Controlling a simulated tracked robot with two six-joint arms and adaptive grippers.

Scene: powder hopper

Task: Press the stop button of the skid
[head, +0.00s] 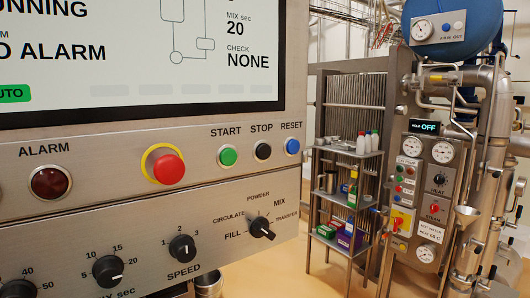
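The stop button (263,151) is a small black round button under the label STOP on the steel control panel (110,158). It sits between the green start button (228,156) and the blue reset button (293,146). A larger red mushroom button (168,168) with a yellow collar is further left. The screen (140,55) above reads RUNNING, with the first letter cut off, and NO ALARM, partly cut off. Neither of my grippers shows in the head view, and nothing covers the stop button.
Below the buttons are the speed knob (183,248) and a mode selector knob (262,228). The dark red alarm lamp (50,182) is at left. To the right stand a shelf rack (345,150) with bottles and boxes, and piped equipment with gauges (425,190). The space before the panel looks clear.

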